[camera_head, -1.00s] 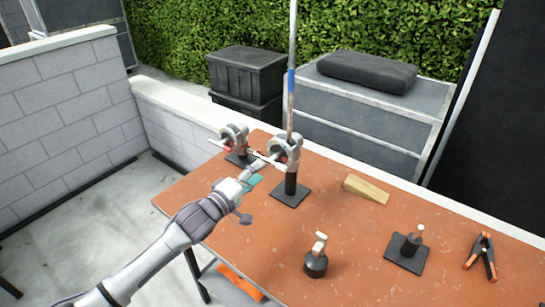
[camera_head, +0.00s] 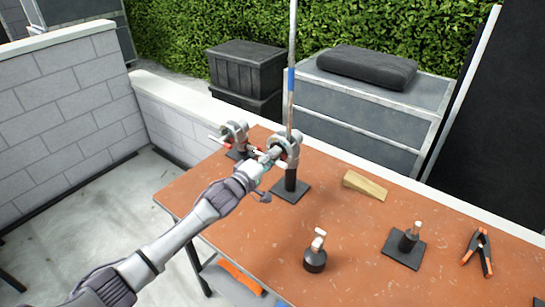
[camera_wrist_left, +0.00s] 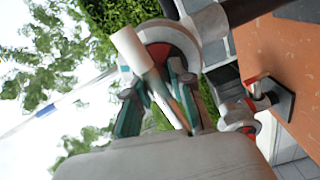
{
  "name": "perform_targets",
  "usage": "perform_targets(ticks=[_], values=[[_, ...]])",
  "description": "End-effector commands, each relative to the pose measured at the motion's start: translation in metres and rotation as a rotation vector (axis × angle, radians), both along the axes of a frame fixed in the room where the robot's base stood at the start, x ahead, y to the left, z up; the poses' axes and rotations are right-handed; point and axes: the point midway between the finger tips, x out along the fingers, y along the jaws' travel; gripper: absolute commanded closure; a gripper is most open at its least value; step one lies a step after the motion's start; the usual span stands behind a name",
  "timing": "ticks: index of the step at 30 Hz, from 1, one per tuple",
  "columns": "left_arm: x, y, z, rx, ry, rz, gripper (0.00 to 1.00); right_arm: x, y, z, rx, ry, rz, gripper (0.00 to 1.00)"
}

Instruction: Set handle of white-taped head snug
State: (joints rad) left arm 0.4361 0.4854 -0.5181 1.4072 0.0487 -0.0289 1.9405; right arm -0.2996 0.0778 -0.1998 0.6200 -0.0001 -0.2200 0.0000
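The nearer grip head (camera_head: 292,140), a grey round clamp with a red inside, stands on a black post and clasps an upright pole. A pale band where it meets its post shows in the left wrist view (camera_wrist_left: 209,22). Its handle, a thin bar with a white end (camera_wrist_left: 130,46), lies across the front of the head. My left gripper (camera_head: 272,155) is at this head. In the left wrist view its teal-padded fingers (camera_wrist_left: 157,88) stand apart, with the handle bar between them; firm contact is unclear. My right gripper is not in view.
A second head (camera_head: 236,131) with red parts stands behind left, close to my gripper. A wooden wedge (camera_head: 365,185), a short black stand (camera_head: 404,250), a dark round-based piece (camera_head: 315,259) and a spring clamp (camera_head: 477,252) occupy the orange table (camera_head: 250,240).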

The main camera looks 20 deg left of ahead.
Motion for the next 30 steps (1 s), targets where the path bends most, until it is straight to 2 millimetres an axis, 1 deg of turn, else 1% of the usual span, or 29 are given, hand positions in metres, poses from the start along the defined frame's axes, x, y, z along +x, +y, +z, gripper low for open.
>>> perform_targets(ticks=[1,3,11,17,23,30], values=[[-0.0001,0.0003,-0.0002,0.000,0.001,0.000,0.91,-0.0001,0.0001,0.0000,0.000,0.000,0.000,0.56],[-0.0001,0.0003,-0.0003,0.000,0.001,0.000,1.00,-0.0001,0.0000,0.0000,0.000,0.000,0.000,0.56],[-0.0002,0.0005,-0.0003,0.012,-0.003,0.001,1.00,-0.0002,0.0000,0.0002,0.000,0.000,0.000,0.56],[-0.0001,0.0005,-0.0002,0.078,-0.028,0.001,1.00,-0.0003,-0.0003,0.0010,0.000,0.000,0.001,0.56],[-0.0001,0.0008,-0.0003,0.212,-0.076,0.001,1.00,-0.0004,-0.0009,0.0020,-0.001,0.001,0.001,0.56],[0.0000,0.0009,-0.0006,0.424,-0.152,0.002,1.00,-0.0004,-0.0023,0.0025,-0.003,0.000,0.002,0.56]])
